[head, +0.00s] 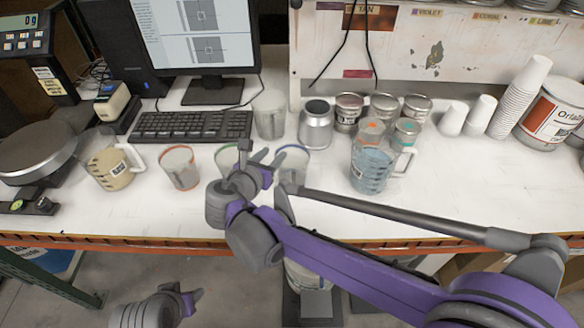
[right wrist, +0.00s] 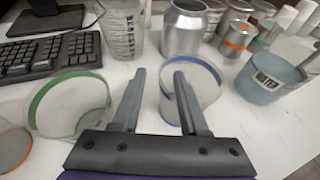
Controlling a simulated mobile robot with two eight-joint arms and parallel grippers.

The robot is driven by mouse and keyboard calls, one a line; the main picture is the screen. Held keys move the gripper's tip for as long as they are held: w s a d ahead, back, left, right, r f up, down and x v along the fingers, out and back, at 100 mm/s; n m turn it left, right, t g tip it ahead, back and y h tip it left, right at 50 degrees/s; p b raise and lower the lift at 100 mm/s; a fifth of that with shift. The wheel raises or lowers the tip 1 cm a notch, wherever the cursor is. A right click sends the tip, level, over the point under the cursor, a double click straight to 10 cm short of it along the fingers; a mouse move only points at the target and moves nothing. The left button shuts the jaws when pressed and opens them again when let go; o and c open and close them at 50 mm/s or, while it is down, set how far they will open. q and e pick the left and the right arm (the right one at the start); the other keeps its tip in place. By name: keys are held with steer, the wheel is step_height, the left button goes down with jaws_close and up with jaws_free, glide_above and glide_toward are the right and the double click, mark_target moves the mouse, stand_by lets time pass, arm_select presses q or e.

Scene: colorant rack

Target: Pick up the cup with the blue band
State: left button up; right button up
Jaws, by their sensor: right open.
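The cup with the blue band (head: 296,160) stands upright on the white bench, partly hidden behind my right gripper. It also shows in the right wrist view (right wrist: 207,82). My right gripper (head: 274,168) is open and empty, close to this cup on its near side. In the right wrist view the left finger of the gripper (right wrist: 160,78) is left of the cup, and the right finger crosses in front of it. I cannot tell whether it touches. A green-banded cup (right wrist: 68,105) stands to the left. My left gripper (head: 188,302) is low, below the bench edge, its jaws unclear.
An orange-banded cup (head: 179,168) and a beige measuring jug (head: 108,168) stand further left. A blue container (head: 371,170) stands to the right. A silver can (head: 316,125) and a clear cup (head: 269,115) stand behind. The bench front at right is clear.

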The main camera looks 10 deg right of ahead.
steer(key=shift+x, duration=0.85)
jaws_close()
stand_by(0.8)
